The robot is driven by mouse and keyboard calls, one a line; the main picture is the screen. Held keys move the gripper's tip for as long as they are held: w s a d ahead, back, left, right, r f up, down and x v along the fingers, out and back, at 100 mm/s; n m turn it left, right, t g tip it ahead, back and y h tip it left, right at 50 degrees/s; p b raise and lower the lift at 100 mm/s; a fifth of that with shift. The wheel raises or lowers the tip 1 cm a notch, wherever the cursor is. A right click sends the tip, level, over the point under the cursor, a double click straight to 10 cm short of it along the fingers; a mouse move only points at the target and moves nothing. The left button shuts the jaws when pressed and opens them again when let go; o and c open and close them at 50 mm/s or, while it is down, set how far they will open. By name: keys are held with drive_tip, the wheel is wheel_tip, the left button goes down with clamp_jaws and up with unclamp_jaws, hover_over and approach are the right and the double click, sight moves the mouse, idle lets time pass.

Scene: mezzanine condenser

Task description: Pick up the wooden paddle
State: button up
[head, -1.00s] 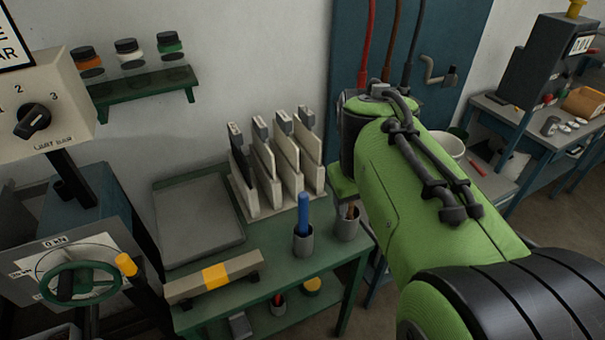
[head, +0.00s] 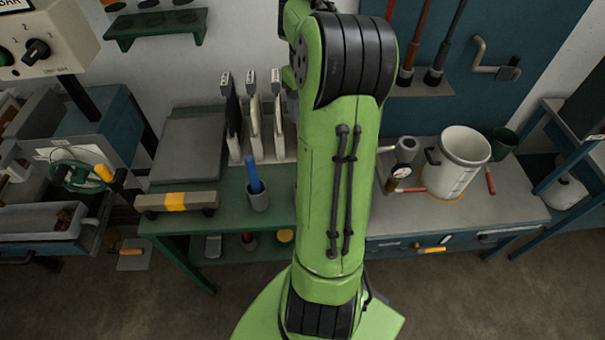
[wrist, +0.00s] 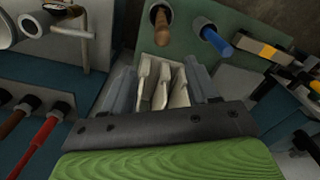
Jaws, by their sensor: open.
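A brown wooden handle (wrist: 160,22) stands in a small grey cup at the top of the wrist view, and may be the wooden paddle; its lower part is hidden. A blue handle (wrist: 215,40) stands in a cup to its right, also seen in the head view (head: 253,178). In the head view my arm hides the brown handle. My gripper (wrist: 160,70) is open and empty, its two grey fingers apart, with pale upright slabs (wrist: 165,88) showing between them. My gripper is hidden behind my arm in the head view.
The slabs stand in a rack on the green table (head: 230,215), beside a grey tray (head: 187,150). A bar with a yellow band (head: 176,201) lies in front. Long-handled tools (head: 438,60) hang behind.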

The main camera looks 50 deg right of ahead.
wheel_tip(320, 180, down, 15)
drive_tip(key=shift+s+a+b, duration=0.2)
drive_tip(key=shift+a+b, duration=0.1)
drive_tip(key=shift+b, duration=0.05)
drive_tip(key=shift+r, duration=0.1)
clamp_jaws()
